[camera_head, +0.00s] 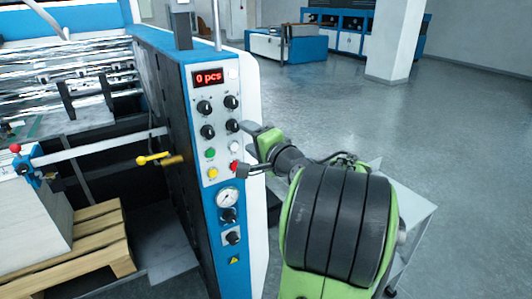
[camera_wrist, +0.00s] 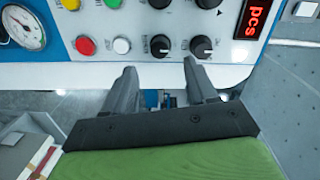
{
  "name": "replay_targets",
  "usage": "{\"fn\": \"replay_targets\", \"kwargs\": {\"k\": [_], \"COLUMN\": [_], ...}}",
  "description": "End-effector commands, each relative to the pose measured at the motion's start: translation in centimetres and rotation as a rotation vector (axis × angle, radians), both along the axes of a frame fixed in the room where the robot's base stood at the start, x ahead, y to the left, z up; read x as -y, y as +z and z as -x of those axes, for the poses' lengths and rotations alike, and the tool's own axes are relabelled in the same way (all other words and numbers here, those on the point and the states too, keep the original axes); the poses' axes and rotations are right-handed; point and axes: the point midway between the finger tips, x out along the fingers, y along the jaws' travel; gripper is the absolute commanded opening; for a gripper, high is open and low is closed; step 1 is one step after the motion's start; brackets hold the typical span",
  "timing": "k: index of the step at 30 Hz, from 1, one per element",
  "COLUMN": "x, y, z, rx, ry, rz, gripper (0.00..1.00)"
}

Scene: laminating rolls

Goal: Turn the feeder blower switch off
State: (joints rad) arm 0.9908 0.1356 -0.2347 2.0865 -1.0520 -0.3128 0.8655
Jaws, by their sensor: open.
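The feeder control panel (camera_head: 217,120) has a blue and white front with several black rotary knobs, and labels too small to read. I cannot tell which knob is the feeder blower switch. In the wrist view, two black knobs, the nearer-centre one (camera_wrist: 160,45) and the one to its right (camera_wrist: 201,47), sit just beyond my fingertips. My gripper (camera_wrist: 160,68) is open and empty, its fingers apart on either side of the nearer-centre knob's line, touching no knob that I can see. In the head view my gripper (camera_head: 247,148) is at the panel's right edge, partly hiding it.
A red button (camera_wrist: 86,46) and a white button (camera_wrist: 122,45) lie left of the knobs. The display (camera_head: 209,77) reads "0 pcs". A pressure gauge (camera_head: 227,197) sits lower on the panel. A wooden pallet (camera_head: 75,245) stands at left. The floor behind is open.

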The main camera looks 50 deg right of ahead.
Motion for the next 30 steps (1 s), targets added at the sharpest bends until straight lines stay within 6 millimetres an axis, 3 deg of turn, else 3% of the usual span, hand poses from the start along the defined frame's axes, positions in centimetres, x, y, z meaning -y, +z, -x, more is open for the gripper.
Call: {"fn": "replay_targets", "kwargs": {"k": [6,10,30], "x": [-1.4,-1.9,-2.3], "y": [0.1,0.3,0.5], "z": [5.8,7.7,8.3], "rx": [0.002,0.001,-0.003], "ry": [-0.006,-0.003,0.005], "rz": [0.001,-0.001,0.002], "gripper": [0.57,0.57,0.57]}}
